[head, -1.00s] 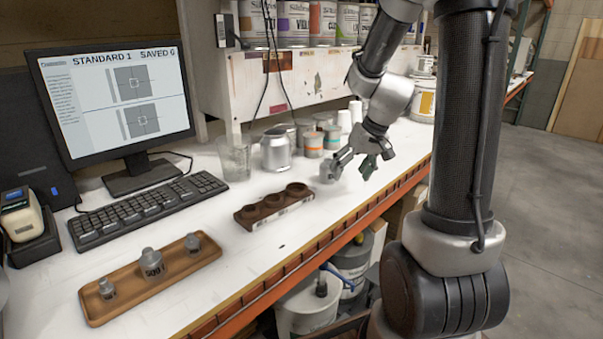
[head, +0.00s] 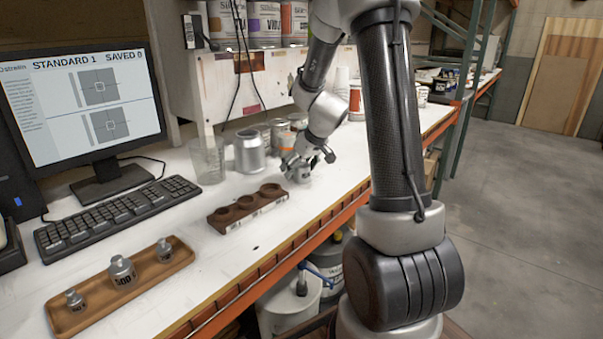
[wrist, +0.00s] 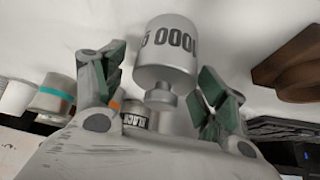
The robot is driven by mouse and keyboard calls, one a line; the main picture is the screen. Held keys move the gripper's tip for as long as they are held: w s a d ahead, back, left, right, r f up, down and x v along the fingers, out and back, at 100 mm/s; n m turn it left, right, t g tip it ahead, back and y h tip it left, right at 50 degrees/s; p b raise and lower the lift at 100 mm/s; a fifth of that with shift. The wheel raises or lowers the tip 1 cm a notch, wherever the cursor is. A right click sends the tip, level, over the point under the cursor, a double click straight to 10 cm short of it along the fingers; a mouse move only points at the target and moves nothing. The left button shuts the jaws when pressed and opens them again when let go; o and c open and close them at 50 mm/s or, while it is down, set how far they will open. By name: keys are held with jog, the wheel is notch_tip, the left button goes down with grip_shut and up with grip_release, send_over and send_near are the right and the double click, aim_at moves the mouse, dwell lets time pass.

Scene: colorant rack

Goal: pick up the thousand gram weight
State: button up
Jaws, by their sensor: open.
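The thousand gram weight (wrist: 168,55) is a grey metal cylinder with a narrower knob, marked 1000 g. In the wrist view it appears upside down, its knob toward my palm. My gripper (wrist: 158,88) is open, with one green-padded finger on each side of the weight and visible gaps between. In the head view my gripper (head: 300,165) is low over the white bench, right of the brown block with round sockets (head: 246,208), and largely hides the weight there.
A wooden tray (head: 100,312) holds three smaller weights, the middle one marked 500. A monitor (head: 85,100) and keyboard (head: 118,215) are at left. The bench's front edge is orange.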

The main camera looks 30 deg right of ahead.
jog(key=shift+w+f, duration=0.15)
jog(key=shift+f, duration=0.15)
grip_shut()
jog(key=shift+r, duration=0.1)
